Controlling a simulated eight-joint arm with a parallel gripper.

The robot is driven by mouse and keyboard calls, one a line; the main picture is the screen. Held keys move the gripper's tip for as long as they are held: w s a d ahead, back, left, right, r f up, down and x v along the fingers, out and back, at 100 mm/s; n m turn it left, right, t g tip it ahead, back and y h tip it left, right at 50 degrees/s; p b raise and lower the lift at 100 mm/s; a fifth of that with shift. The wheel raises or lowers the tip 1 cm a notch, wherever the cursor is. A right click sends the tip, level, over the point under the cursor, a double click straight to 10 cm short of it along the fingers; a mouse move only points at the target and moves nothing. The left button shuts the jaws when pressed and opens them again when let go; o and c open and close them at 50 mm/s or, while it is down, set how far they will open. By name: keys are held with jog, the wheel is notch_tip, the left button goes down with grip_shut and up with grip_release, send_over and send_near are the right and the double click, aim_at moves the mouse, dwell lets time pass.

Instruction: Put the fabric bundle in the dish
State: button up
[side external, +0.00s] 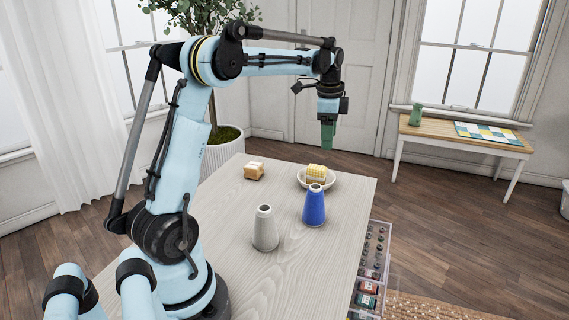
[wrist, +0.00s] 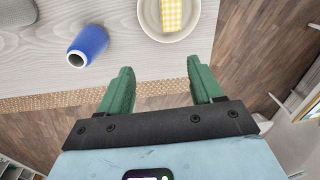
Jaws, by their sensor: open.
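A yellow-and-white checked fabric bundle (side external: 316,172) sits in a shallow pale dish (side external: 302,181) near the far right edge of the table. In the wrist view the bundle (wrist: 171,14) lies inside the dish (wrist: 149,22) at the top, cut off by the frame edge. My gripper (side external: 327,136) points down, well above the table and apart from the bundle and dish. In the wrist view its two green fingers (wrist: 158,68) are spread with nothing between them.
A blue cone-shaped spool (side external: 314,206) stands in front of the dish, with a pale grey one (side external: 265,230) to its left. A small tan block with a white top (side external: 254,171) lies left of the dish. The near table (side external: 310,262) is clear.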

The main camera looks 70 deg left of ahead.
jog(key=s+d+r+n+t, duration=0.2)
jog(key=d+r, duration=0.1)
jog(key=d, duration=0.6)
jog(key=s+d+f+n+t, duration=0.2)
jog(key=s+d+n, duration=0.1)
jog(key=s+d, duration=0.3)
jog(key=s+d+f+n+t, duration=0.2)
jog(key=s+d, duration=0.3)
jog(key=d, duration=0.4)
jog(key=shift+s+f+n, duration=0.35)
jog(key=shift+f+n, duration=0.05)
jog(key=shift+f, duration=0.35)
